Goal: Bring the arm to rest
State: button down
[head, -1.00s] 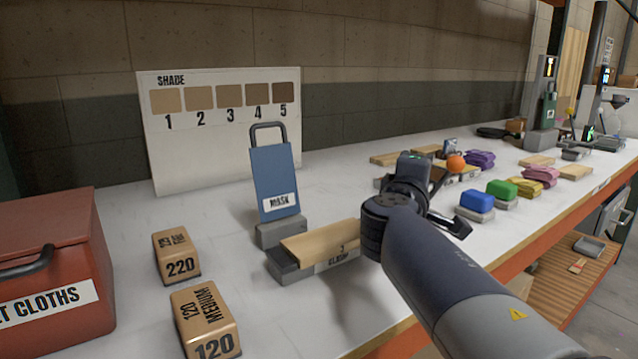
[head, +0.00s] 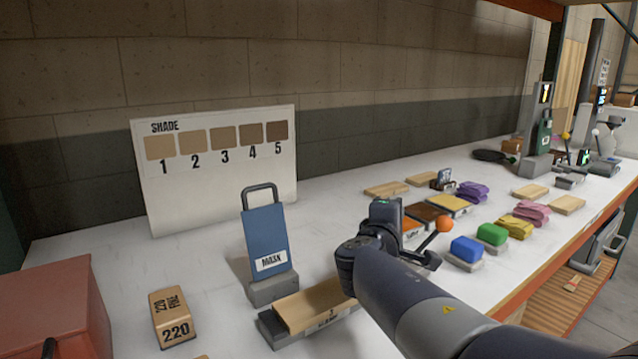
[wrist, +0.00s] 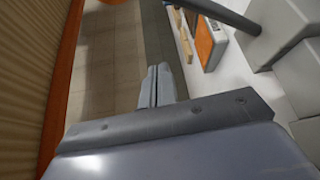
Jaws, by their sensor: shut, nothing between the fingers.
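My gripper (head: 428,260) is at the end of my arm, which reaches in from the lower right in the head view. It hangs over the front part of the white bench, just right of the wooden block and left of the blue block. In the wrist view its two grey fingers (wrist: 157,86) lie together with nothing between them. Part of the gripper is hidden behind my wrist in the head view.
The wooden block (head: 312,305) on its grey base and the blue MASK panel (head: 268,230) stand left of my gripper. An orange ball (head: 444,224) on a stick shows close by it.

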jog(key=w+n+p, duration=0.1)
jog(key=p, duration=0.3)
jog(key=a+n+g+p, duration=0.1)
jog(key=p, duration=0.3)
jog(key=shift+w+a+f, duration=0.15)
jog(key=shift+w+f, duration=0.1)
jog(key=shift+w, duration=0.15)
jog(key=shift+f, duration=0.15)
